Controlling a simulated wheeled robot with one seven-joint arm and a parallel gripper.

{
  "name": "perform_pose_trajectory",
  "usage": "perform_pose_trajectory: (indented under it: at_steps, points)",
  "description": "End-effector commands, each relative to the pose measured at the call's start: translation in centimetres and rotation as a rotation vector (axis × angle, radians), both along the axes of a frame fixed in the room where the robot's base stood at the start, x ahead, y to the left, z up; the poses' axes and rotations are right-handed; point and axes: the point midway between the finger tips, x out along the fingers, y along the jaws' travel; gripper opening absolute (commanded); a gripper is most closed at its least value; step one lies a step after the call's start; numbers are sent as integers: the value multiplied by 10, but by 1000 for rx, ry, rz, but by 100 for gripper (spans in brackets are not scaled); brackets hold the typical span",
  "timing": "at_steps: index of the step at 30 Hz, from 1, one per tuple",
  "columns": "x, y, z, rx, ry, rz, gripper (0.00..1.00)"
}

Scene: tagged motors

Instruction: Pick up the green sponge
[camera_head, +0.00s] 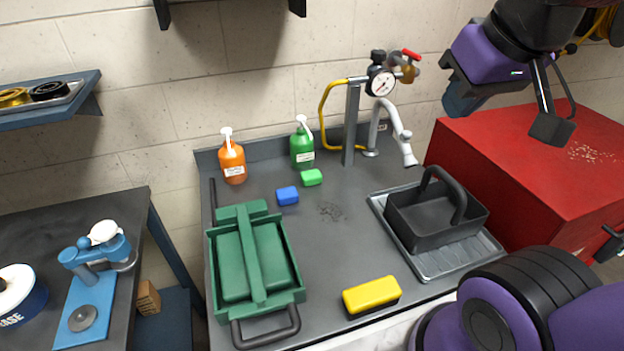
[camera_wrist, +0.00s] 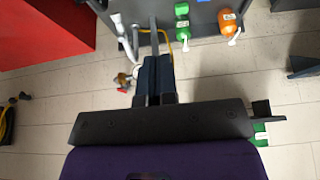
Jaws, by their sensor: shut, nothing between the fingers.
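The green sponge (camera_head: 311,177) lies flat on the grey counter in the head view, in front of the green pump bottle (camera_head: 302,148) and right behind a blue sponge (camera_head: 287,195). My gripper (camera_head: 460,104) is raised at the upper right, near the wall and the red cabinet, well away from the sponge. In the wrist view the dark fingers (camera_wrist: 153,78) are together, with nothing between them.
An orange bottle (camera_head: 232,161), a tap with a gauge (camera_head: 381,82) and a yellow sponge (camera_head: 371,296) surround the spot. A green toolbox (camera_head: 285,279) stands left, a dark caddy (camera_head: 432,237) right. The red cabinet (camera_head: 530,160) is below my gripper. The mid-counter is clear.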

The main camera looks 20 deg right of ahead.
Motion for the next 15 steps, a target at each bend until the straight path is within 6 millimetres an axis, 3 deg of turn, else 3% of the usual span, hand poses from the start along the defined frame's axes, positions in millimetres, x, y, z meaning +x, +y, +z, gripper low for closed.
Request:
perform_pose_trajectory:
  at_steps: [7,11,15]
  points:
    - [0,0,0,0,0,0,0]
    - [3,-1,0,-2,2,-3,28]
    - [23,-4,-2,-19,8,-24,60]
